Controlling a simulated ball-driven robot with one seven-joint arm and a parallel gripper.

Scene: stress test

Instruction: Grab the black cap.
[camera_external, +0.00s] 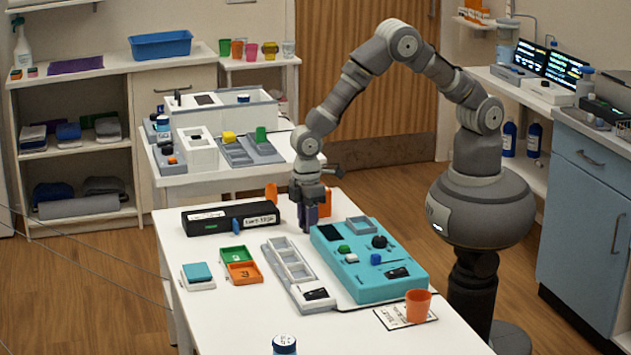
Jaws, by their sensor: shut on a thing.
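My gripper (307,222) points down over the white table, beside the far left corner of the teal box. It is shut on a small dark thing between its fingers. The fingers hide most of this thing, and I cannot tell whether it is the black cap. A round black knob-like piece (379,242) sits on top of the teal box (385,287), apart from my gripper.
A black box (203,222) and a grey compartment tray (283,262) are left of my gripper. Green (236,255) and orange (242,272) trays lie further left. An orange cup (418,306) stands at the right.

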